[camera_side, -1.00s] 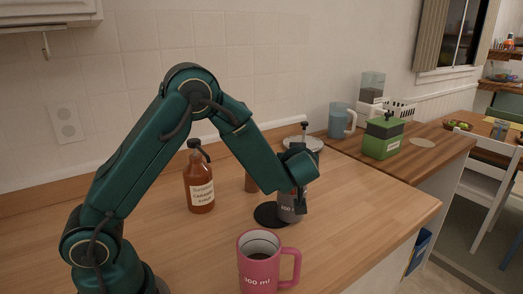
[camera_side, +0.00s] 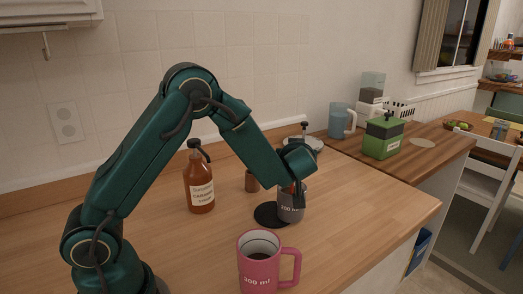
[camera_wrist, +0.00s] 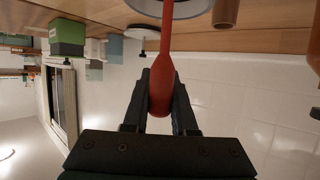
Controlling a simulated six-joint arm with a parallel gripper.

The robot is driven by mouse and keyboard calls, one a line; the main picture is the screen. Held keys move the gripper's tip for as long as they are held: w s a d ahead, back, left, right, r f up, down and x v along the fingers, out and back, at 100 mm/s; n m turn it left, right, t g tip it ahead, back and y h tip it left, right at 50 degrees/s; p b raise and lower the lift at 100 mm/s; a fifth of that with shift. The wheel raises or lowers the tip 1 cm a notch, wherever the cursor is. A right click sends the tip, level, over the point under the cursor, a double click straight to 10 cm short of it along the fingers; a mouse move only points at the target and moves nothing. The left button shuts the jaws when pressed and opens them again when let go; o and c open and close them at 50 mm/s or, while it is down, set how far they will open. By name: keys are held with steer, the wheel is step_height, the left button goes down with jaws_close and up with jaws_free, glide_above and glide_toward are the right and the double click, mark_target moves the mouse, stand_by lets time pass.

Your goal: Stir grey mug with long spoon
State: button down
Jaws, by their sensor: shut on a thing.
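The grey mug (camera_side: 290,210) stands upright on the wooden counter, beside a round black mat. My gripper (camera_side: 298,188) is just above the mug's rim and partly hides its opening. My gripper is shut on the red spoon (camera_wrist: 163,70), which runs between both fingers in the wrist view. A bit of red shows at the mug's mouth in the side view. In the wrist view the spoon reaches to the mug's pale rim (camera_wrist: 196,9) at the top edge. The spoon's far end is hidden.
A pink mug (camera_side: 259,268) stands in front. The brown syrup bottle (camera_side: 200,185) and a small brown cylinder (camera_side: 252,181) stand to the left. The black mat (camera_side: 268,215) lies flat.

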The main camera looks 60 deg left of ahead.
step_height(320, 180, up, 8)
steer(key=shift+r, duration=0.2)
stand_by(0.7)
stand_by(0.6)
step_height(320, 180, up, 4)
stand_by(0.4)
stand_by(0.4)
